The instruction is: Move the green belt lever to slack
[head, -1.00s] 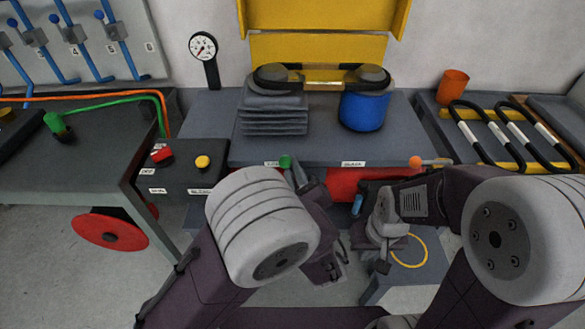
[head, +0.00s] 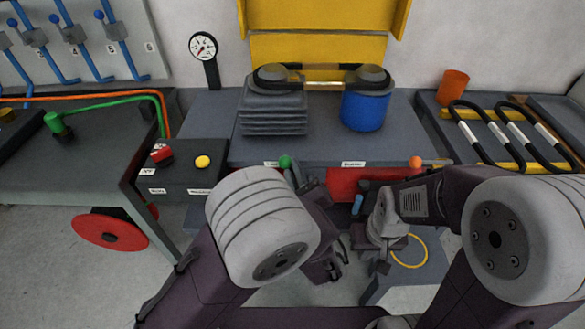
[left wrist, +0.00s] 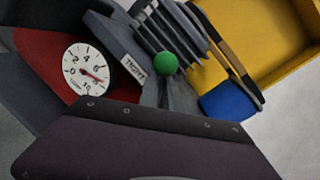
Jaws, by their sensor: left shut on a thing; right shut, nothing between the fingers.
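The green-knobbed belt lever (head: 285,161) is at the front edge of the grey bench, by the left-hand label. In the left wrist view, its green ball (left wrist: 166,63) is beside a label reading TIGHT (left wrist: 133,68). The SLACK label (head: 353,163) is further right along the edge. My left gripper (head: 297,172) is at the lever, shut on it just below the ball; the grip itself is mostly hidden. My right gripper (head: 381,266) is shut and empty, low in front of the bench, away from the green lever.
An orange-knobbed lever (head: 415,162) is to the right on the same edge. A blue drum (head: 365,110) and grey stacked block (head: 272,113) carry a belt behind. A round dial (left wrist: 86,69) shows in the left wrist view. A button box (head: 185,172) is left.

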